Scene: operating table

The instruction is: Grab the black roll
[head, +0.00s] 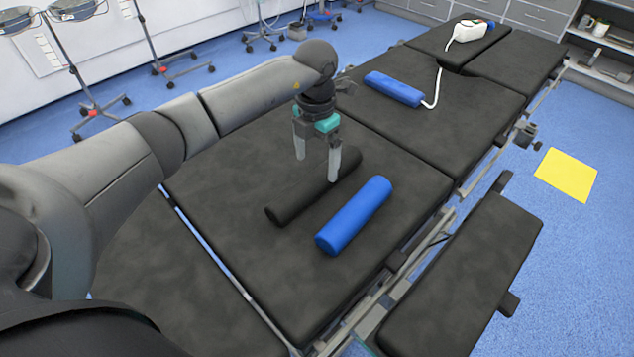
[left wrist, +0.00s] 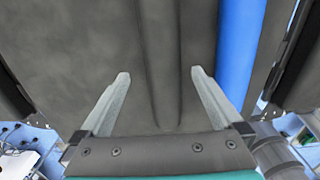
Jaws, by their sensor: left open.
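The black roll (head: 296,201) lies on the black padded operating table, running from lower left to upper right in the head view. My left gripper (head: 317,168) is open above the roll, fingers pointing down, and hides part of its upper middle. In the left wrist view the black roll (left wrist: 165,70) runs between the two spread fingers of the left gripper (left wrist: 160,85), with a gap on each side. The fingers do not appear closed on it. My right gripper is in neither view.
A blue roll (head: 354,215) lies close beside the black roll on its right; it also shows in the left wrist view (left wrist: 236,50). Another blue roll (head: 394,89) with a white tube lies farther up the table. A separate black pad (head: 465,270) stands at right.

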